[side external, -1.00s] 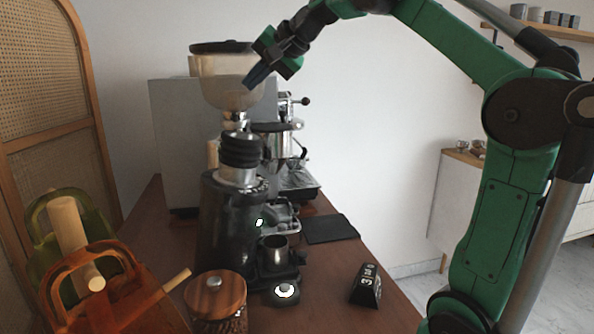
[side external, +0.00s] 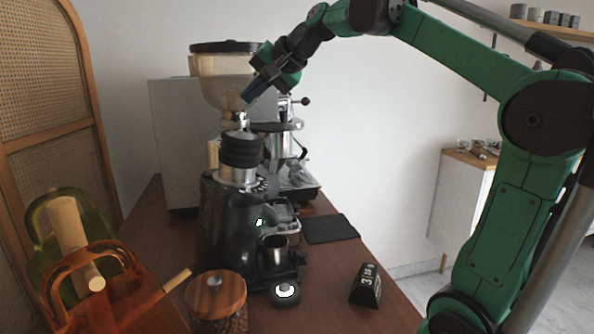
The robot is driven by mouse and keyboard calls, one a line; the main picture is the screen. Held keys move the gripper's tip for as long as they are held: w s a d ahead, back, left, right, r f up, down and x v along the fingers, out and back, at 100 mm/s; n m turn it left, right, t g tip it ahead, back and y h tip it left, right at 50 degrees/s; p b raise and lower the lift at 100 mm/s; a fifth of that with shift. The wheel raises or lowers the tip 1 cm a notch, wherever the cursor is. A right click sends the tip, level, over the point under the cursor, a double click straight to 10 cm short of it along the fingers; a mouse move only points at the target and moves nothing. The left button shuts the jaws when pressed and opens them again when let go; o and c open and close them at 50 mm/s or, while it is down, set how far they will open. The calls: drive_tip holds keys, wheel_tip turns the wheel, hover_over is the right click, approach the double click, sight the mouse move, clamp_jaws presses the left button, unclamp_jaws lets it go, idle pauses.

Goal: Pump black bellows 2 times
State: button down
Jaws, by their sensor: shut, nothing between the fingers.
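The black bellows (side external: 240,150) is a ribbed black collar on the coffee grinder (side external: 228,225), between the grinder's metal neck and the hopper (side external: 222,78). The hopper sits above and to the left, tilted in the picture, with a dark lid. My gripper (side external: 247,97) is shut and empty. It points down and left, above the bellows and in front of the hopper's right side. A gap shows between its fingertips and the bellows, and I see no contact with the bellows.
A metal cup (side external: 274,250) stands at the grinder's front. A wooden-lidded jar (side external: 215,293), a black timer (side external: 366,284) and a black mat (side external: 331,229) are on the cart (side external: 340,265). Green and amber containers (side external: 100,285) are at the left.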

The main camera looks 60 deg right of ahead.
sight(241, 135)
drive_tip(key=shift+w+a+f, duration=0.15)
drive_tip(key=shift+f, duration=0.9)
drive_tip(key=shift+w+a+f, duration=0.15)
drive_tip(key=shift+f, duration=0.85)
idle(0.5)
drive_tip(key=shift+a+f, duration=0.1)
drive_tip(key=shift+f, duration=0.3)
drive_tip(key=shift+w+a+f, duration=0.15)
drive_tip(key=shift+w+f, duration=0.05)
drive_tip(key=shift+f, duration=0.75)
idle(0.8)
drive_tip(key=shift+s+d+r, duration=0.1)
drive_tip(key=shift+d+r, duration=0.05)
drive_tip(key=shift+r, duration=0.55)
drive_tip(key=shift+s+d+r, duration=0.1)
drive_tip(key=shift+r, duration=0.6)
drive_tip(key=shift+s+d+r, duration=0.1)
drive_tip(key=shift+s+r, duration=0.05)
drive_tip(key=shift+r, duration=0.65)
drive_tip(key=shift+s+d+r, duration=0.1)
drive_tip(key=shift+d+r, duration=0.05)
drive_tip(key=shift+r, duration=0.7)
drive_tip(key=shift+s+d+r, duration=0.1)
drive_tip(key=shift+s+r, duration=0.05)
drive_tip(key=shift+r, duration=0.65)
